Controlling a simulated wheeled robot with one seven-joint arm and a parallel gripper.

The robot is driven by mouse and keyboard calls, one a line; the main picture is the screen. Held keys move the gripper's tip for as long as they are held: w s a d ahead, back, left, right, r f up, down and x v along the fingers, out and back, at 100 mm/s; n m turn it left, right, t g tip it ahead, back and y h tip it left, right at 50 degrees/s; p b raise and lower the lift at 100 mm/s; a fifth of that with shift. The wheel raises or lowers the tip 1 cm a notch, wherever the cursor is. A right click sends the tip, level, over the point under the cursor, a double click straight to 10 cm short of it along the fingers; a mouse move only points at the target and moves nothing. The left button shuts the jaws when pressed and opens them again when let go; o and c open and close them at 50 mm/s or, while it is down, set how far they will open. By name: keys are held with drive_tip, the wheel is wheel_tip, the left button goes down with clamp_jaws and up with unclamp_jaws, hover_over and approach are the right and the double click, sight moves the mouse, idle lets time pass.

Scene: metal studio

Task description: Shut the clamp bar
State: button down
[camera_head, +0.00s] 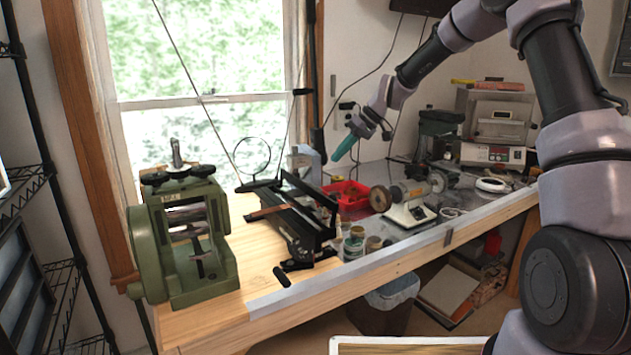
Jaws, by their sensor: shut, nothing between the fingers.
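A black bench tool (297,228) with long rails stands on the wooden bench, left of the middle. A long black bar (311,191) runs along its right upper side, raised above the body; it looks like the clamp bar, though its exact angle is hard to tell. Thin rods rise from the tool, and a round hoop stands at its far end. My gripper (337,157), with teal fingers, is shut and empty. It hangs in the air behind and above the bar, pointing down and left, apart from the tool as far as I can tell.
A green rolling mill (182,238) stands to the left. Machines crowd the bench's far right. Some bare wood (262,262) shows in front of the tool.

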sight(315, 187)
drive_tip(key=x, duration=1.1)
drive_tip(key=shift+w+a+f, duration=0.1)
drive_tip(key=shift+w+a, duration=0.1)
drive_tip(key=shift+w, duration=0.15)
drive_tip(key=shift+s+a, duration=0.1)
drive_tip(key=shift+a, duration=0.05)
drive_tip(key=shift+a+r, duration=0.1)
drive_tip(key=shift+r, duration=0.1)
